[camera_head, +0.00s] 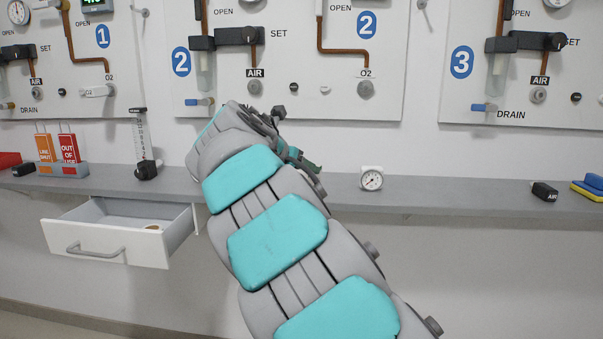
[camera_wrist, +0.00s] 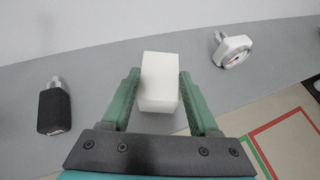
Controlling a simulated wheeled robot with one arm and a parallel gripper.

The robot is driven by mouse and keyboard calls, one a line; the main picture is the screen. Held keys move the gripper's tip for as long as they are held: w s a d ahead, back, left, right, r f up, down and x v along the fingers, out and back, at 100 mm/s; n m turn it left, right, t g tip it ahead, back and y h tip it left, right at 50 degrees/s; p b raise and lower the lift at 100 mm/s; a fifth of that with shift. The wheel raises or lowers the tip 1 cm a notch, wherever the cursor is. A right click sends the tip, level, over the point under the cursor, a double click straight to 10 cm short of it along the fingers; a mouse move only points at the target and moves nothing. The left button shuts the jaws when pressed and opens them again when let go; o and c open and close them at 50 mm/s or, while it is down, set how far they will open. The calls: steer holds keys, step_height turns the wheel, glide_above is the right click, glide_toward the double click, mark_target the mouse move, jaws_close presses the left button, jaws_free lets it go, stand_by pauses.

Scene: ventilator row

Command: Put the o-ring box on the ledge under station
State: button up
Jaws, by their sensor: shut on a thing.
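A plain white box (camera_wrist: 160,80), which I take as the o-ring box, sits between the green fingers of my gripper (camera_wrist: 160,73) in the wrist view. My gripper is shut on it, over the grey ledge (camera_wrist: 95,75). I cannot tell whether the box touches the ledge. In the head view, part of my gripper (camera_head: 300,160) shows above the ledge (camera_head: 450,193), under the station 2 panel (camera_head: 300,60); my arm hides the box there. The station 3 panel (camera_head: 470,105) is to the right, and the station 1 panel (camera_head: 90,20) to the left.
A white round gauge (camera_head: 371,178) stands on the ledge right of my gripper. A flowmeter (camera_head: 146,165) stands to the left. An open drawer (camera_head: 105,240) juts out below the ledge at left. The ledge is clear between the gauge and a black AIR fitting (camera_head: 544,191).

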steer(key=shift+f, duration=0.5)
steer(key=o, duration=1.4)
steer(key=shift+f, duration=0.15)
steer(key=shift+c, duration=0.2)
steer(key=v, duration=1.2)
steer(key=shift+d, duration=0.1)
